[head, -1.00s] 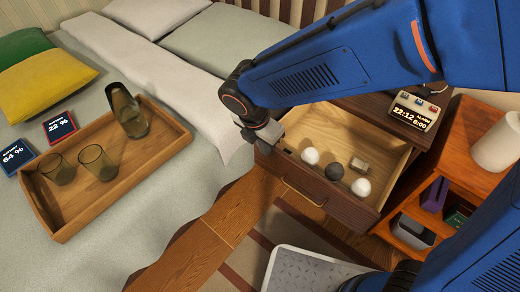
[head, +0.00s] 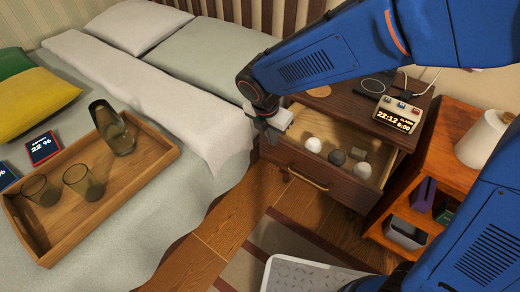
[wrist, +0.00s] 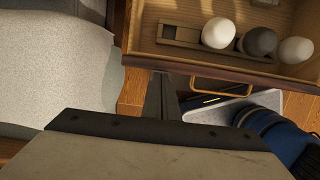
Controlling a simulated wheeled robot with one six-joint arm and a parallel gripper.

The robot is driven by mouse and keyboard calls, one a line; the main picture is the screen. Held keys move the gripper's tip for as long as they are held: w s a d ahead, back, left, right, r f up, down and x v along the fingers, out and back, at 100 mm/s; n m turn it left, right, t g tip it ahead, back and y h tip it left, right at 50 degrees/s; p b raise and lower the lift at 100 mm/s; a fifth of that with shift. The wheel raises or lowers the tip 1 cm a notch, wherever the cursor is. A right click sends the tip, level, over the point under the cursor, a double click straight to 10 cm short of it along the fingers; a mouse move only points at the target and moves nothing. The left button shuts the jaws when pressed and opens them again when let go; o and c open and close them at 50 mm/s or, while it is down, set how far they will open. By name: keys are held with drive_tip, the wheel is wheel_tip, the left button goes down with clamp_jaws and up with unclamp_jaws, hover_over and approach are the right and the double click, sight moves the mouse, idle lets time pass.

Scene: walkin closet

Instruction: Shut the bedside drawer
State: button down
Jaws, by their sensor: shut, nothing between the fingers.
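The bedside drawer (head: 318,175) stands partly open from the dark wood nightstand (head: 345,100). Its front has a brass-coloured handle (head: 308,178), also seen in the wrist view (wrist: 221,87). Two white balls and a grey ball (head: 337,157) lie inside with a small block (head: 358,153). My gripper (head: 272,136) is shut and empty at the left end of the drawer front. In the wrist view its fingers (wrist: 160,92) point at the front panel (wrist: 195,68), left of the handle. I cannot tell whether they touch it.
The bed with a wooden tray (head: 155,165), glasses and a jug (head: 112,128) is on the left. An alarm clock (head: 398,114) stands on the nightstand. An orange shelf unit (head: 450,150) is close on the right. Wood floor (head: 225,215) shows in front.

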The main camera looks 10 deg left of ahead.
drive_tip(key=w+d, duration=0.3)
drive_tip(key=w, duration=0.4)
drive_tip(key=w+d, duration=0.3)
drive_tip(key=w, duration=0.5)
drive_tip(key=shift+w+d, duration=0.2)
drive_tip(key=shift+w, duration=0.05)
